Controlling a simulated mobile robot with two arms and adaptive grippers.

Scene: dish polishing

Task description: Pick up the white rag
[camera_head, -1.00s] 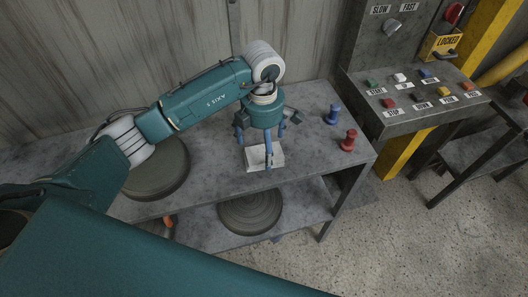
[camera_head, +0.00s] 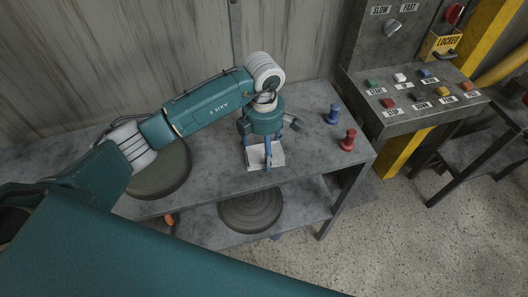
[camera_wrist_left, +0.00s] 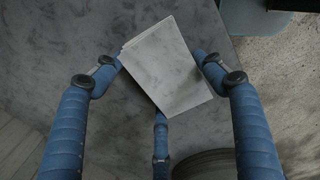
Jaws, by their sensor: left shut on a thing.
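The white rag (camera_head: 277,160) is a folded, flat, squarish pad near the front edge of the grey metal table (camera_head: 215,165). My left gripper (camera_head: 261,156) points down at it from above, its blue fingers closed on the rag. In the left wrist view, the rag (camera_wrist_left: 168,65) lies between the fingers, with two at its sides and one at its near edge. Whether the rag touches the table cannot be told. My right gripper is not in view.
A blue peg-like piece (camera_head: 333,115) and a red one (camera_head: 348,140) stand right of the rag. A round dark disc (camera_head: 160,172) lies left on the tabletop, another (camera_head: 250,211) on the lower shelf. A button panel (camera_head: 420,98) is at the right.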

